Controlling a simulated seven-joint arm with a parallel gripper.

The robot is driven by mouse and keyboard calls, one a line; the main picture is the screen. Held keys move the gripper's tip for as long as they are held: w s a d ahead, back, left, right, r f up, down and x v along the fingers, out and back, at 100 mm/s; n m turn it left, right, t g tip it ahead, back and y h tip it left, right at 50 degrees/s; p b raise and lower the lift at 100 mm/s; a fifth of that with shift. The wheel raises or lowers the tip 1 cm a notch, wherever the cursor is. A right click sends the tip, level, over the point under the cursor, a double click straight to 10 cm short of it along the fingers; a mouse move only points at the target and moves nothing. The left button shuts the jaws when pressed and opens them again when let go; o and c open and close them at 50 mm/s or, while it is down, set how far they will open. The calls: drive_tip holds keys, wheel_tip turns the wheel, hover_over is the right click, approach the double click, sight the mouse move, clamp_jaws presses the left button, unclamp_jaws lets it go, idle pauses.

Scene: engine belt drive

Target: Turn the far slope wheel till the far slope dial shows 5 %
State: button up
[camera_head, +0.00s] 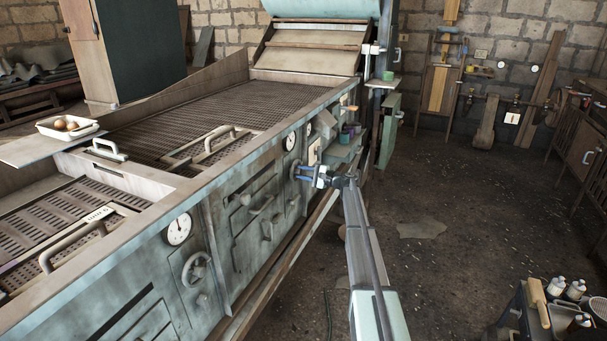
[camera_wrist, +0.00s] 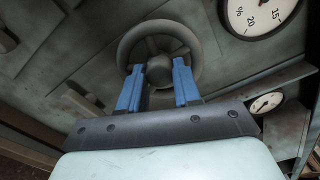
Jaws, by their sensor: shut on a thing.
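The far slope wheel (camera_wrist: 192,38) is a dark round handwheel in the wrist view, with a central hub. In the head view the far slope wheel (camera_head: 295,170) is small and partly covered by my gripper (camera_head: 304,174). My gripper's blue fingers (camera_wrist: 158,66) stand on either side of the wheel's hub and are shut on the wheel. The far slope dial (camera_head: 289,140) is a white round dial above the wheel. In the wrist view the dial (camera_wrist: 258,14) is cut off by the top edge; 15, 20 and % show. Its reading cannot be told.
A smaller dial (camera_wrist: 267,102) shows at right in the wrist view. A near dial (camera_head: 179,229) and near handwheel (camera_head: 196,269) are on the same machine side. The floor (camera_head: 440,190) at right is mostly clear.

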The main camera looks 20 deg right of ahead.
drive_tip(key=shift+n, duration=2.1)
drive_tip(key=o, duration=0.8)
drive_tip(key=shift+s+d, duration=0.1)
drive_tip(key=v, duration=1.3)
drive_tip(key=shift+s+d, duration=0.2)
drive_tip(key=shift+s, duration=0.05)
